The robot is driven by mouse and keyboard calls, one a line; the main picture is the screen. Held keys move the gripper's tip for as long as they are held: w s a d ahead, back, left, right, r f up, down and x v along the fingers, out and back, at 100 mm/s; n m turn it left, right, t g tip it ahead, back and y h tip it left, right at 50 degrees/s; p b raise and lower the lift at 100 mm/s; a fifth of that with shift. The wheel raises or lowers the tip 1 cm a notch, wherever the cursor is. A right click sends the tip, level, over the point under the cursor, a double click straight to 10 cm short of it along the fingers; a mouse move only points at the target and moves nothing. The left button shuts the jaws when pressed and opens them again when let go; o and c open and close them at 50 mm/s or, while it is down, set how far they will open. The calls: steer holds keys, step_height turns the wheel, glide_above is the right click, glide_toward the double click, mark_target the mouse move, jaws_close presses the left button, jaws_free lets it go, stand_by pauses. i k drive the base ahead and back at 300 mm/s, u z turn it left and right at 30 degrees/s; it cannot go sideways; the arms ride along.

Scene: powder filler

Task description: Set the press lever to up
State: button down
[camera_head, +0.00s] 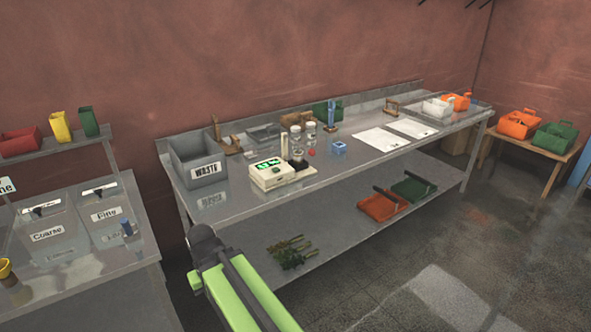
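I cannot tell for sure which thing is the press or how its lever is set. A small brown upright fixture (226,141) stands behind the waste bin on the long metal bench (245,205). A slim blue upright piece (331,113) stands farther right, behind a small blue block (339,147). Another small brown frame (391,107) stands near the bench's back edge. Any lever on these is too small to make out. My lime green arm reaches up from the bottom edge in front of the bench. My gripper's fingers do not show.
A grey bin marked WASTE (198,160), a scale (269,175), jars (296,141) and paper sheets (377,139) are on the bench. Its lower shelf holds green sprigs (289,250) and trays (382,207). A side bench with hoppers (50,235) is at left. Floor is clear at right.

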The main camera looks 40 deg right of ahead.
mark_target(312, 153)
steer(key=z, duration=0.15)
steer(key=i, duration=1.55)
steer(key=z, duration=0.3)
steer(key=k, duration=0.75)
steer(key=z, duration=0.2)
steer(key=i, duration=0.75)
steer(key=u, duration=0.1)
